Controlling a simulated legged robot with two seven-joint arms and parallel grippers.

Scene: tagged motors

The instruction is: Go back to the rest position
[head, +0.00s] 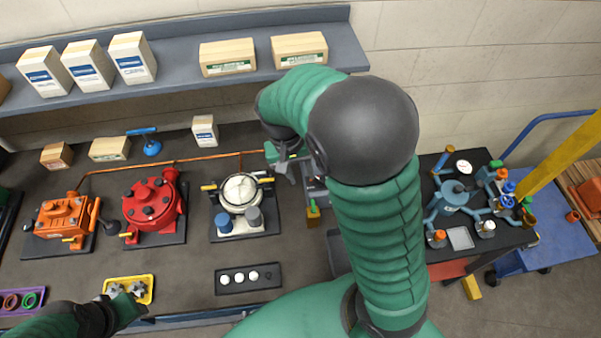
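My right arm rises through the middle of the head view and bends at a dark elbow. My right gripper (291,168) hangs over the bench just right of the white round motor (240,190). Its fingers are small and mixed with the dark device behind them, so their opening is unclear. I see nothing clearly held there. My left gripper (122,308) is low at the left, by the yellow tray (150,290) with grey metal parts. Its fingertips cannot be made out. A red motor (151,203) and an orange motor (62,219) stand on dark plates further left.
A grey shelf (185,88) with several boxes runs along the wall. A black tray (229,287) of round white pieces lies at the bench front. A purple tray (38,294) holds rings. At right are a dark table with blue fixtures (453,196) and a blue cart (560,252).

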